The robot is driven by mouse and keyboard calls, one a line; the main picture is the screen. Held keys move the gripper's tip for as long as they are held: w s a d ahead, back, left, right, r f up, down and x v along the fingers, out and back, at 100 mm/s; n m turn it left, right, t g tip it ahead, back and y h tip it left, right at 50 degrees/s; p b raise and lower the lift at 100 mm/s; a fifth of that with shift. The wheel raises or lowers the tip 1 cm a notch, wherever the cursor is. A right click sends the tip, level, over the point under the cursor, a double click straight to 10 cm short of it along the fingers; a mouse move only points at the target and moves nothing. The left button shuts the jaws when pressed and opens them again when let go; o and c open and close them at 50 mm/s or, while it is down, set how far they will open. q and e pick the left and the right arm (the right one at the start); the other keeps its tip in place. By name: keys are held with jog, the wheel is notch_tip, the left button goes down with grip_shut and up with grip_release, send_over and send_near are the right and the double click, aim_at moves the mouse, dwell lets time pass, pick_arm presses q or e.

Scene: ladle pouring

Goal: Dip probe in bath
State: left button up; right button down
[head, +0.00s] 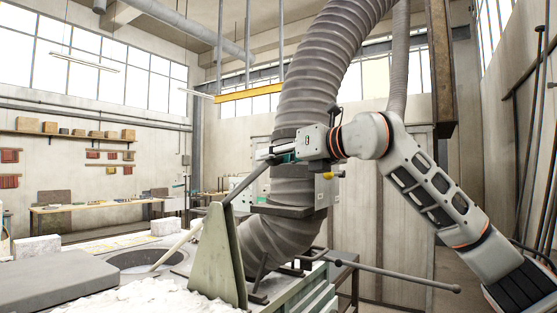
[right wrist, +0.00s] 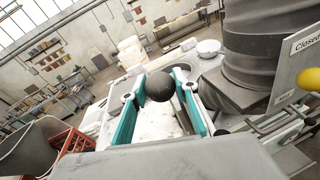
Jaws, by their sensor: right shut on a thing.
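My right gripper (head: 268,156) is shut on the upper end of a long thin probe (head: 245,185). In the right wrist view, a dark ball (right wrist: 160,87) at the probe's end sits between the two teal fingers. The probe slants down to the left past the top of a grey-green upright bracket (head: 222,262). Its paler lower part (head: 178,246) reaches over the round bath opening (head: 130,259). I cannot tell how deep its tip sits. My left gripper is not in view.
A thick ribbed duct (head: 310,95) stands right behind the gripper. A grey slab (head: 55,278) and white powder (head: 150,300) lie before the bath. A horizontal bar (head: 400,277) sticks out at right. A sign and yellow knob (right wrist: 309,79) are close by in the right wrist view.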

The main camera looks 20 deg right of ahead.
jog(key=shift+r, duration=0.3)
jog(key=c, duration=1.7)
grip_release()
jog(key=shift+o, duration=0.7)
jog(key=shift+f, duration=0.1)
jog(key=v, duration=1.2)
